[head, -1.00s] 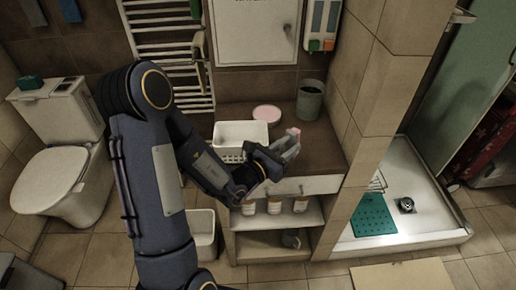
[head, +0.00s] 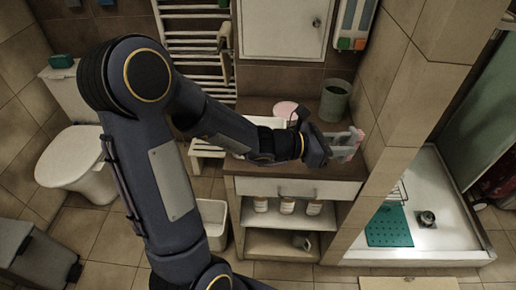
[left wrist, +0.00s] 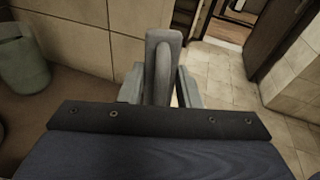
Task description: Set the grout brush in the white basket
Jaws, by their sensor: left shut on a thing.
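My left gripper (head: 343,146) is over the right part of the brown counter (head: 372,133). In the left wrist view its two fingers (left wrist: 160,88) are shut on a grey, long-handled thing that I take to be the grout brush (left wrist: 163,58). In the head view the brush is small and hard to separate from the pale fingers. The white basket (head: 268,122) stands on the counter to the left of the gripper. My left arm hides most of the basket, and its inside cannot be seen. My right gripper is not in view.
A pink round thing (head: 286,107) lies behind the basket. A grey-green bin (head: 334,100) stands at the counter's back right, and also shows in the left wrist view (left wrist: 22,62). A tiled wall (head: 405,100) rises close on the right. Bottles (head: 287,205) stand on the shelf below.

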